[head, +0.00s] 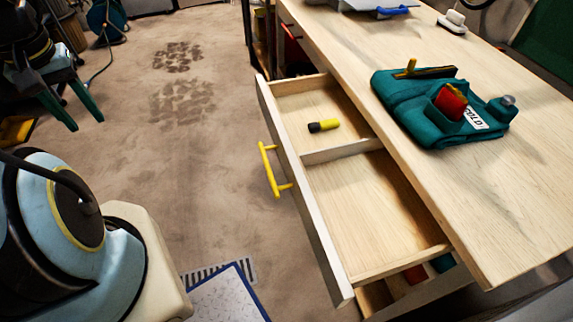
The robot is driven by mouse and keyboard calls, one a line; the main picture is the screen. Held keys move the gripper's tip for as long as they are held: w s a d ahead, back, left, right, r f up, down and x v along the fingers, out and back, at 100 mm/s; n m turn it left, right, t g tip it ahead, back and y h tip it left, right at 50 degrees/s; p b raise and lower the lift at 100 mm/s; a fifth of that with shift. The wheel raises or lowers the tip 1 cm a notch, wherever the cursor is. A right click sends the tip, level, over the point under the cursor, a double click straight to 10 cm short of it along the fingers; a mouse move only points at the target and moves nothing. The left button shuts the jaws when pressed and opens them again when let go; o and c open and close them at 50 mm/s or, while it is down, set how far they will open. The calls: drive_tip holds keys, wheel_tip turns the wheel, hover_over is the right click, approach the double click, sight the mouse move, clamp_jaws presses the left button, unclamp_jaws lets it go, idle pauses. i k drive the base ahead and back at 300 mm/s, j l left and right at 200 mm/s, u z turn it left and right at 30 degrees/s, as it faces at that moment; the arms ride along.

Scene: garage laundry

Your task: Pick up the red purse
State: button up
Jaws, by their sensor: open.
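My gripper is not in view.
An open drawer (380,205) with a yellow handle (270,170) juts out left of the bench top; a yellow-and-black flashlight (323,126) lies inside. A yellow-handled tool (420,72) lies along the cloth's back edge. The bench's near right is clear.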

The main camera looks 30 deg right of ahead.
sight(450, 101)
drive_tip(key=k+z, duration=0.15)
drive_tip(key=z, duration=0.35)
drive_tip(key=k+z, duration=0.1)
drive_tip(key=z, duration=0.35)
drive_tip(key=k+l+z, duration=0.1)
drive_tip(key=z, duration=0.4)
